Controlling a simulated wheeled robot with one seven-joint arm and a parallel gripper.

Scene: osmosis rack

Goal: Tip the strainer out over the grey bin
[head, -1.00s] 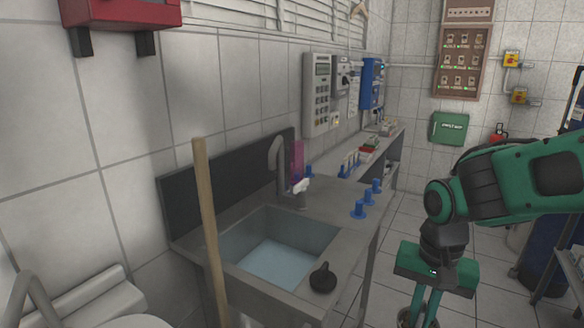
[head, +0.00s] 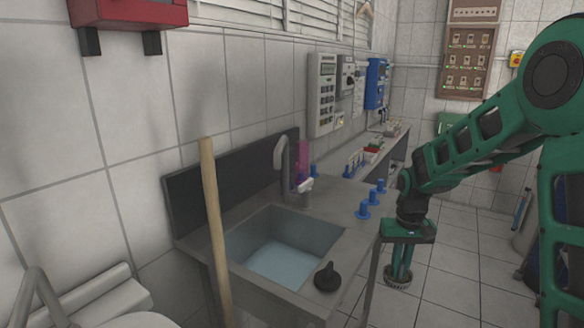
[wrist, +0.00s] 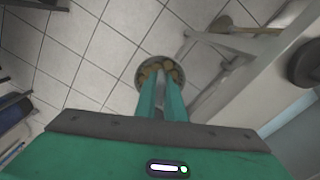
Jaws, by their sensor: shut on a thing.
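My gripper (head: 400,270) is shut on the strainer (head: 397,284), a small dark round basket that hangs below the green fingers, over the floor right of the sink unit. In the wrist view the strainer (wrist: 140,76) is a grey round rim beyond the fingertips (wrist: 163,92). Several yellow-brown lumps (wrist: 150,71) lie inside it, and the fingers hide part of it. It looks upright. I cannot make out the grey bin for sure in either view.
A wooden handle (head: 213,220) leans in front.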

